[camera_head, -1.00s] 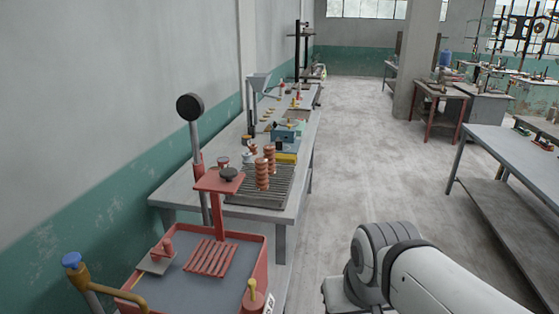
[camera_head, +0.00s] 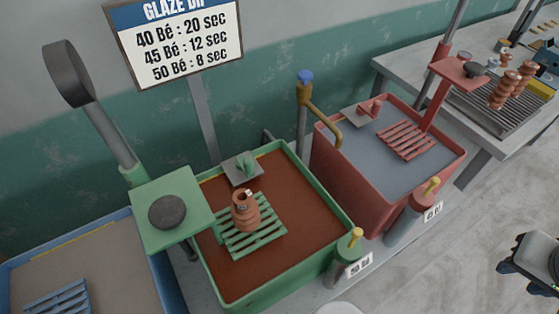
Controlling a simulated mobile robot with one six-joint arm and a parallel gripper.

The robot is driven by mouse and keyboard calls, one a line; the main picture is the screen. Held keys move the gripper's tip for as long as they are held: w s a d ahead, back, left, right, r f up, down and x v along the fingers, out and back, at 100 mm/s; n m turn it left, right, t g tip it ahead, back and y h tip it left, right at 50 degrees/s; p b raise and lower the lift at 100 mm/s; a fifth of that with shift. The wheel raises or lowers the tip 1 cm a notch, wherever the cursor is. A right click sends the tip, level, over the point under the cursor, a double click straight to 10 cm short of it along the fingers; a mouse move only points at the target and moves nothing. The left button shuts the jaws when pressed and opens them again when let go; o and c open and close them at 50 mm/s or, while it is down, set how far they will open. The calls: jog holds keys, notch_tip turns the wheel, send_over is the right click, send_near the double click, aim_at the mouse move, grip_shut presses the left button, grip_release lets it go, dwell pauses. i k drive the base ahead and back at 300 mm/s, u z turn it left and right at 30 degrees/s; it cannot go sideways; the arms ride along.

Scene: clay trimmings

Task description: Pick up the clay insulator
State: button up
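A ribbed terracotta clay insulator (camera_head: 245,216) stands upright on a green slatted rack (camera_head: 262,241) in the green tub, with an opening visible at its top. More ribbed clay insulators (camera_head: 503,92) stand on a dark grate on the grey table at upper right. My gripper (camera_head: 530,264) appears as a dark, partly cut-off shape at the right edge, over the floor and well apart from the insulators. Its fingertips are not clear, so I cannot tell whether it is open or shut.
The green tub (camera_head: 212,288) holds brown liquid. A red tub (camera_head: 345,193) with a red rack stands to its right, a blue tub (camera_head: 130,262) to its left. A green plate (camera_head: 172,207) on a post overhangs the green tub's left side. A glaze-time sign (camera_head: 180,42) stands behind.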

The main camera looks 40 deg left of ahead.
aim_at(245, 208)
jog(key=k, duration=1)
jog(key=u, duration=2.9)
jog(key=k, duration=1.2)
jog(key=z, duration=0.6)
jog(key=i, duration=1)
jog(key=u, duration=0.1)
